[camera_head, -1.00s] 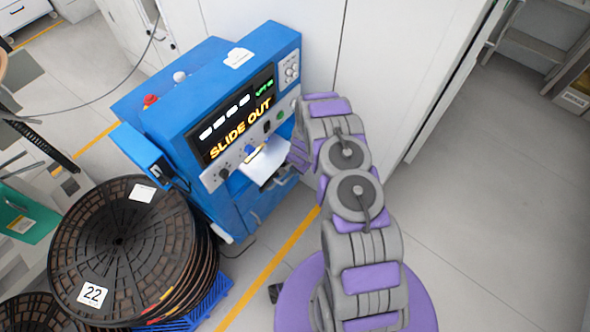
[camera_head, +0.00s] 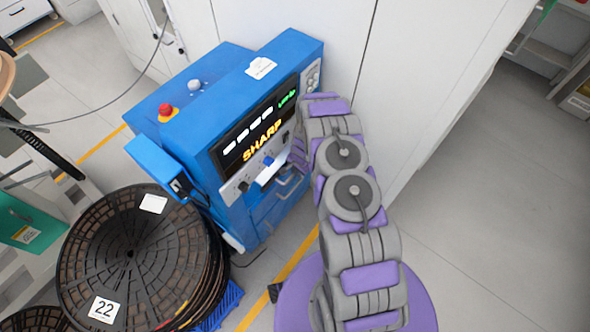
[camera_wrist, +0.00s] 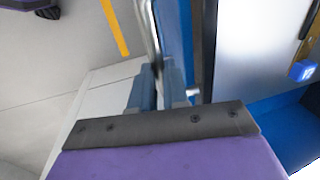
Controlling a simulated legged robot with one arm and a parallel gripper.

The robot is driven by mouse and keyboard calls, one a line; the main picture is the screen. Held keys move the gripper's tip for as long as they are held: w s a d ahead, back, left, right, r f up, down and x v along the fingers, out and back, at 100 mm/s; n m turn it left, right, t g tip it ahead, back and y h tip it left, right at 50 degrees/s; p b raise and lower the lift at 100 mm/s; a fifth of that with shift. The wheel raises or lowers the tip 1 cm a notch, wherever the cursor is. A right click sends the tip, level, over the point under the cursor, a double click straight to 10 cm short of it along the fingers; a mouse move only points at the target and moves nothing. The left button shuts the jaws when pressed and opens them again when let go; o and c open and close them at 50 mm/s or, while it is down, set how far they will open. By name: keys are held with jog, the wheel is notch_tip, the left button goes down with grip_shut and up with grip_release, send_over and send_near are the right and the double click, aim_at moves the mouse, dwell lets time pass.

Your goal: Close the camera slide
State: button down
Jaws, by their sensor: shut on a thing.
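The blue machine (camera_head: 190,120) stands at the centre-left of the head view, and its display (camera_head: 258,125) reads "SHARP". Its white front strip (camera_head: 240,187) with knobs sits below the display, and no white slide plate sticks out from it. My gripper is at the machine's right front, mostly hidden behind my arm in the head view. In the wrist view my gripper (camera_wrist: 158,78) is shut on a thin metal handle bar (camera_wrist: 151,35) beside the blue front. A white panel (camera_wrist: 245,45) with a blue knob (camera_wrist: 302,70) shows to the right there.
A stack of black reels (camera_head: 120,255) marked 22 stands left of the machine on a blue pallet (camera_head: 226,305). White cabinets (camera_head: 420,70) stand behind and right. A yellow floor line (camera_head: 270,298) runs in front. The grey floor (camera_head: 500,200) at right is clear.

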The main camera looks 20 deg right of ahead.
jog(key=shift+w+a+r, duration=0.15)
jog(key=shift+w+a, duration=0.15)
jog(key=shift+a, duration=0.2)
jog(key=shift+d, duration=0.65)
jog(key=c, duration=1.5)
grip_release()
jog(key=shift+w+d, duration=0.1)
jog(key=shift+d, duration=0.05)
jog(key=shift+o, duration=1.4)
jog(key=shift+a, duration=0.4)
jog(key=shift+o, duration=0.5)
jog(key=shift+a, duration=0.45)
jog(key=shift+d, duration=0.7)
jog(key=shift+s+d+r, duration=0.15)
jog(key=shift+s+r, duration=0.05)
jog(key=shift+s, duration=0.05)
notch_tip(320, 180, up, 16)
jog(key=s+p, duration=0.2)
jog(key=shift+s+d+r, duration=0.2)
jog(key=shift+d, duration=0.05)
jog(key=shift+d, duration=0.35)
